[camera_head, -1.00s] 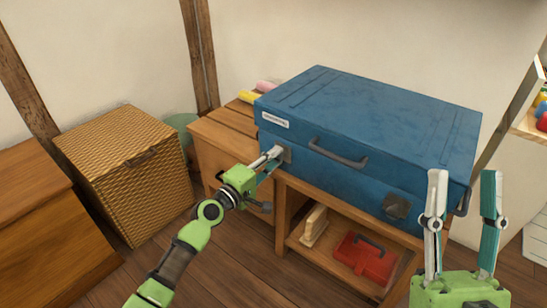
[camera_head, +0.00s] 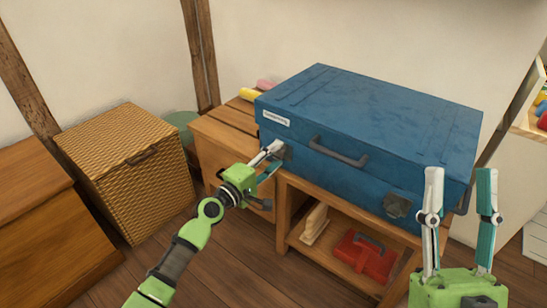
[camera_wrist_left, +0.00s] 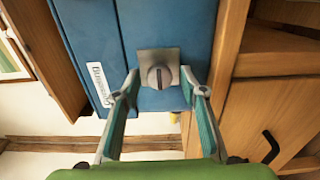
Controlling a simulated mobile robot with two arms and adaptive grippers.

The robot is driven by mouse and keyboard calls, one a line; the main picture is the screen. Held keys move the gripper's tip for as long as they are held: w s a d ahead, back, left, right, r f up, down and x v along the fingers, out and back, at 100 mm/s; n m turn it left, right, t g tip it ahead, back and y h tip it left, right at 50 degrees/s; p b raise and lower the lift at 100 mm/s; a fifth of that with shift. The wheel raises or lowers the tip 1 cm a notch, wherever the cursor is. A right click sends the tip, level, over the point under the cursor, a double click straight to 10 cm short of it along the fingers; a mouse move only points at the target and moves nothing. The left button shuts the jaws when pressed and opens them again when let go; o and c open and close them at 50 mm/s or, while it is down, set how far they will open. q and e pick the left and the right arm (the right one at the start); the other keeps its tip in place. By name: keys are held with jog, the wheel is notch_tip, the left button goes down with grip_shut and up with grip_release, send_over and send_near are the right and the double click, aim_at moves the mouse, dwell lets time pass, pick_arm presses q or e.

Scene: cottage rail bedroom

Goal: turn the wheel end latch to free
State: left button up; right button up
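The blue case (camera_head: 375,115) lies on a wooden bench. One latch, a grey square plate with a round slotted knob (camera_wrist_left: 160,77), is on its front near the left end. The knob's ridge runs nearly upright in the left wrist view. A second dark latch (camera_head: 397,205) is near the right end of the front. I cannot tell which is the wheel end latch. My left gripper (camera_head: 275,158) is at the left latch. Its fingers, also in the left wrist view (camera_wrist_left: 160,80), are open either side of the knob, apart from it. My right gripper (camera_head: 460,175) is open and empty before the case's right end.
A grey handle (camera_head: 338,152) sits between the latches. The bench (camera_head: 225,130) has an open shelf with a red box (camera_head: 362,258) and a wooden piece (camera_head: 314,224). A wicker hamper (camera_head: 125,165) stands at the left. Floor is clear in front.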

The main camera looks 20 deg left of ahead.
pick_arm(q)
jog(key=shift+s, duration=0.1)
jog(key=v, duration=1.1)
jog(key=shift+s+a, duration=0.15)
jog(key=shift+s, duration=0.25)
jog(key=shift+r, duration=0.1)
